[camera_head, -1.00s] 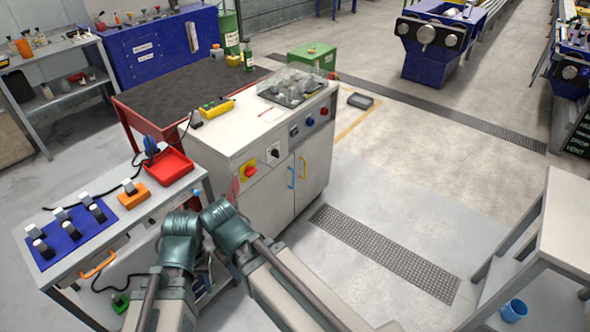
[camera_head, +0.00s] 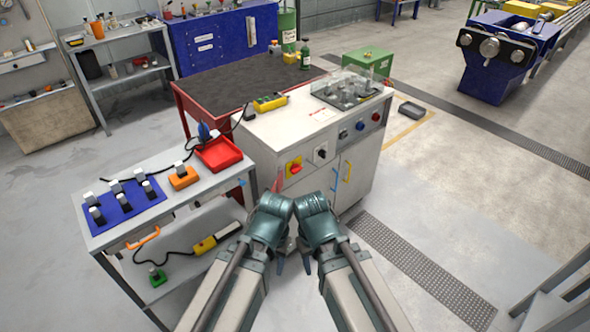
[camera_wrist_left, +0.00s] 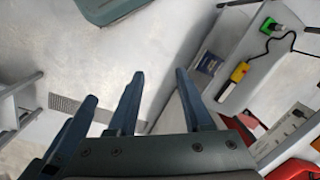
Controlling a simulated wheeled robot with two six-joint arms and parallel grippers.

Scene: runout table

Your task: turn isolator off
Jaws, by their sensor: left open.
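The isolator (camera_head: 294,167), a red knob on a yellow plate, is on the front of the light grey cabinet (camera_head: 270,142), at its upper left. A black rotary switch (camera_head: 321,154) is to its right. My left gripper (camera_head: 282,260) hangs low in front of the cabinet, below the isolator and apart from it. The left wrist view shows its open, empty fingers (camera_wrist_left: 158,73) pointing at the floor; the isolator cannot be made out there. My right gripper (camera_head: 306,262) is close beside it, mostly hidden by its wrist.
A trolley (camera_head: 190,205) stands left of the cabinet, with a red tray (camera_head: 218,153) and a blue mat (camera_head: 123,206) on top. Open floor lies right of the cabinet.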

